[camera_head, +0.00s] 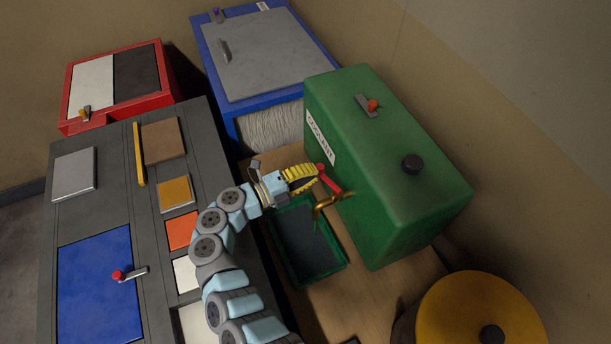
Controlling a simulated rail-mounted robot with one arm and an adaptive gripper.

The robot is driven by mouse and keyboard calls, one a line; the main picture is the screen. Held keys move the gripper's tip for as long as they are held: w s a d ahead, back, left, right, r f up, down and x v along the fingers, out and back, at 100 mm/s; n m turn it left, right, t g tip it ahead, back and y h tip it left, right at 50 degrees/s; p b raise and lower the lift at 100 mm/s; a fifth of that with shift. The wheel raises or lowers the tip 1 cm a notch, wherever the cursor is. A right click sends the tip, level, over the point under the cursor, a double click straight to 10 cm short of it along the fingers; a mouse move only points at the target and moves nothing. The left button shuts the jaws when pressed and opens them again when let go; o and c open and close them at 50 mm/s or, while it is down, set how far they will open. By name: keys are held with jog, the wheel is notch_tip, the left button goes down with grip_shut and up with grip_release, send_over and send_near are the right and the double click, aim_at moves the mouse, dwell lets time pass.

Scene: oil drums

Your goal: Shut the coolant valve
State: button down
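The green coolant tank (380,165) stands right of centre, with a white label on its left side that seems to read COOLANT. The coolant valve is a brass tap (322,206) low on that side with a red lever (328,179). The lever slants down to the right above the brass body. My gripper (308,174) comes from the left, with its yellow finger part beside the lever. I cannot tell whether it touches the lever, or whether its fingers are open or shut. A dark tray with a green rim (334,270) lies below the tap.
A grey cabinet (100,210) with coloured panels stands at left, and a red box (150,102) behind it. A blue bin (215,70) with a grey lid stands at the back. A yellow-topped drum (455,310) is at lower right. Bare wooden bench shows around the tray.

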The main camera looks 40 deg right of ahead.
jog(key=shift+w+d+b, duration=0.25)
jog(key=shift+d+b, duration=0.35)
jog(key=shift+d, duration=0.45)
jog(key=w+a+b, duration=0.3)
jog(key=w+a, duration=0.5)
jog(key=a, duration=0.3)
jog(key=shift+w, duration=0.25)
dwell(0.4)
jog(key=shift+r, duration=0.1)
dwell(0.4)
